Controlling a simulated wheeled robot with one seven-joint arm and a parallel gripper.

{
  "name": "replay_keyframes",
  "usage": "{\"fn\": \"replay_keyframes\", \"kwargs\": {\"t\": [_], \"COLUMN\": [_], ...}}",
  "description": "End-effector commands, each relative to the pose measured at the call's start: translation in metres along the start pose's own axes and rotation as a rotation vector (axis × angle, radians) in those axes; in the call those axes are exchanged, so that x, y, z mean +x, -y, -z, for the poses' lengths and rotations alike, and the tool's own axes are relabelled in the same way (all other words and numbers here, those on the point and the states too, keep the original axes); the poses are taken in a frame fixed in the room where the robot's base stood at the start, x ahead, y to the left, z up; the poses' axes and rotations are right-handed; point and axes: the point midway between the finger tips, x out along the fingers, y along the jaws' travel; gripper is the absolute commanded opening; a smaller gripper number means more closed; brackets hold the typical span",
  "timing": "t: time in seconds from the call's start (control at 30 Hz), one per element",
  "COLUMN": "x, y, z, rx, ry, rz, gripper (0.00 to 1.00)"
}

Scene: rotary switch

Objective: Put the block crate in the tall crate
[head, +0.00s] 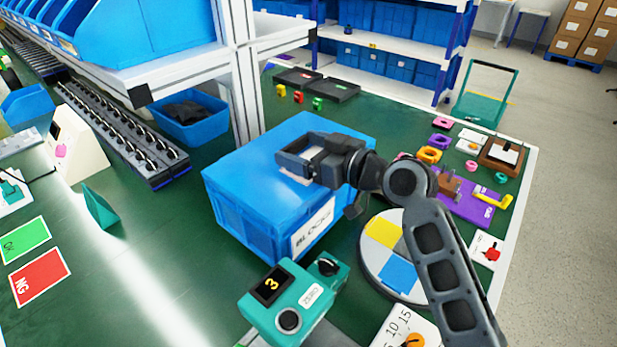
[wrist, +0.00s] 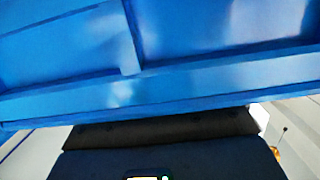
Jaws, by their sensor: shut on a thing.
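The block crate (head: 255,205) is a large blue box with a white label reading "BLOCKS" on its front right side. It is in the middle of the head view, over the green table. My gripper (head: 297,160) is at its upper part and is shut on it. In the wrist view blue crate wall (wrist: 200,85) fills the upper part, right against my gripper. The hold on the crate is partly hidden, and I cannot tell whether the crate touches the table. I cannot tell which thing is the tall crate.
A blue bin (head: 190,118) with dark contents stands behind, near a white shelf post (head: 245,85). A teal device (head: 293,300) with a display stands in front. A round turntable (head: 390,270) lies to the right.

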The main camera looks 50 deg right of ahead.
Motion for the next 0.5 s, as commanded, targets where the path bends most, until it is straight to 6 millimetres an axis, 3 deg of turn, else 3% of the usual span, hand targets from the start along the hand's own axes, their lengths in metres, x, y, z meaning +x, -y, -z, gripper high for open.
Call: {"fn": "replay_keyframes", "kwargs": {"t": [0.5], "x": [0.007], "y": [0.0], "z": [-0.044], "rx": [-0.001], "ry": [-0.005], "rz": [0.0], "gripper": [0.0]}}
